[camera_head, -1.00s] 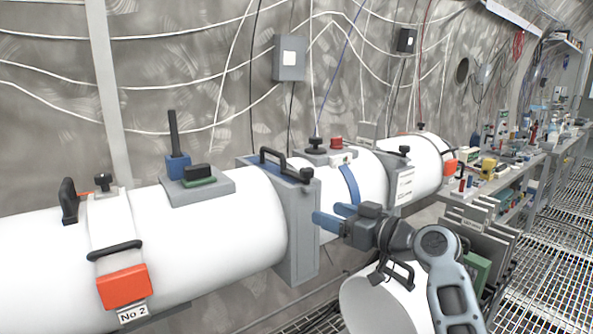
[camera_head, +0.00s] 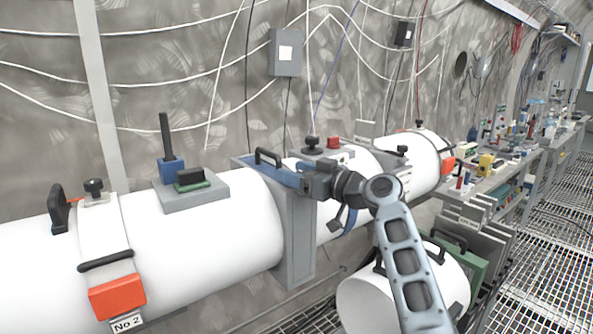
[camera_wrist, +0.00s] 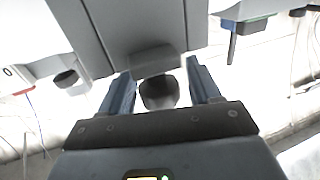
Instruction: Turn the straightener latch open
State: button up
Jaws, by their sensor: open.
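The straightener is a grey block (camera_head: 300,235) around the white pipe, with a black handle (camera_head: 268,156) on top. In the wrist view a dark rounded knob (camera_wrist: 158,93), which looks like the latch, sticks out below a grey bracket on the grey housing (camera_wrist: 135,25). My gripper (camera_head: 268,174) is at the top of the block in the head view and hides the latch there. Its two blue fingers are open in the wrist view (camera_wrist: 158,72), one on each side of the knob. Gaps show between the knob and both fingers.
The white pipe (camera_head: 150,235) runs along the wall, with a red box (camera_head: 117,297) and a blue post fitting (camera_head: 171,170) on the left. A detached white pipe piece (camera_head: 375,305) lies below my arm. A cluttered bench (camera_head: 505,170) stands at right.

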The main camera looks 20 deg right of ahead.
grip_shut()
dwell(0.7)
